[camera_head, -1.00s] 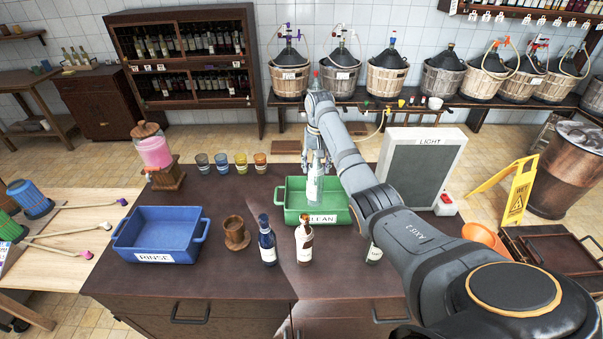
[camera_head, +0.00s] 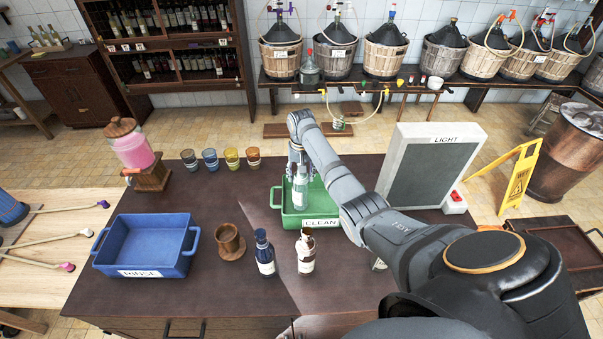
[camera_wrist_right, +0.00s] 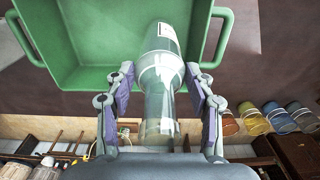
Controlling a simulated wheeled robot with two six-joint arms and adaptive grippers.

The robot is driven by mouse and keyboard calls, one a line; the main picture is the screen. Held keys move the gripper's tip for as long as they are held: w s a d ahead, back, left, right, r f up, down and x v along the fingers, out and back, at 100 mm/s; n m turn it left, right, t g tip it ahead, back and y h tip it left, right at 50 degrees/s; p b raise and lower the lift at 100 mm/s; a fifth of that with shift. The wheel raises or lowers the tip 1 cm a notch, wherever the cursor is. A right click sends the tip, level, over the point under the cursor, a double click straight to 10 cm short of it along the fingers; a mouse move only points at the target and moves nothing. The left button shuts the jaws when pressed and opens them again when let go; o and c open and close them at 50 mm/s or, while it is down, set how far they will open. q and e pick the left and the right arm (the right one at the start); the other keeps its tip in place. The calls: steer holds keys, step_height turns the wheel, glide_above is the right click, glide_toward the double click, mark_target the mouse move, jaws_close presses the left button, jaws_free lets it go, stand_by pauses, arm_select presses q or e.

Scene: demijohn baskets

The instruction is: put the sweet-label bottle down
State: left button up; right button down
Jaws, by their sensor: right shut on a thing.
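My right gripper (camera_head: 298,170) points down and is shut on a clear bottle with a white label (camera_head: 300,192), held upright at the left part of the green tub (camera_head: 335,217) marked CLEAN. In the right wrist view the gripper fingers (camera_wrist_right: 160,95) flank the neck of the bottle (camera_wrist_right: 163,50), and its lower part overlaps the tub's inside (camera_wrist_right: 90,62). The label's words are too small to read. I cannot tell whether the bottle's base touches the tub floor. My left gripper is not in view.
A blue bottle (camera_head: 265,256) and a clear, dark-capped bottle (camera_head: 306,254) stand in front of the tub. A wooden mug (camera_head: 229,240) and blue RINSE tub (camera_head: 150,245) are left. A LIGHT panel (camera_head: 425,165) stands right. My arm partly hides another bottle.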

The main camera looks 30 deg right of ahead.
steer(key=c, duration=0.8)
jaws_free()
steer(key=shift+s+f, duration=0.15)
steer(key=shift+s, duration=0.2)
steer(key=o, duration=0.3)
steer(key=shift+s+a+r, duration=0.3)
steer(key=shift+a+r, duration=0.05)
steer(key=shift+r, duration=0.05)
steer(key=shift+w+f, duration=0.1)
steer(key=shift+d, duration=0.1)
steer(key=shift+w+d, duration=0.1)
steer(key=shift+w, duration=0.05)
step_height(320, 180, up, 5)
steer(key=b, duration=0.3)
steer(key=shift+r, duration=0.2)
arm_select(q)
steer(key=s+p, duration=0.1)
steer(key=p, duration=0.1)
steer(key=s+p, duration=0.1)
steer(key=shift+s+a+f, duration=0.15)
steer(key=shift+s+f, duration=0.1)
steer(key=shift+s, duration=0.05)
arm_select(e)
steer(key=r, duration=0.6)
steer(key=shift+s+r, duration=0.3)
steer(key=shift+r, duration=0.05)
